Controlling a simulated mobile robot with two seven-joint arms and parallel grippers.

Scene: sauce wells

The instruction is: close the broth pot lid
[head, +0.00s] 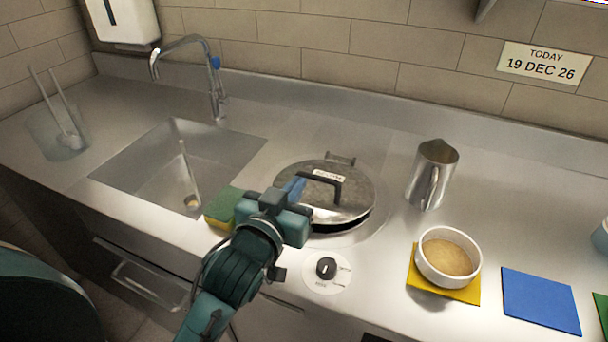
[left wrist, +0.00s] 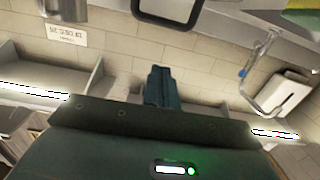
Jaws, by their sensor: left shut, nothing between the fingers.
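The broth pot is set into the steel counter in the head view, and its round steel lid (head: 352,200) has a black handle (head: 326,178) and a small label. A hinge (head: 341,160) is at its back. A dark gap shows under the lid's front edge, so it looks slightly raised there. My left gripper (head: 296,187) is over the lid's left front part, near the handle; I cannot tell if it touches. In the left wrist view its fingers (left wrist: 158,86) are together with nothing between them. My right gripper is not in view.
A green and yellow sponge (head: 222,207) lies left of my gripper, beside the sink (head: 140,170). A knob (head: 326,268) is in front of the pot. A steel pitcher (head: 431,175), a white bowl (head: 448,258) and a blue mat (head: 540,300) are to the right.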

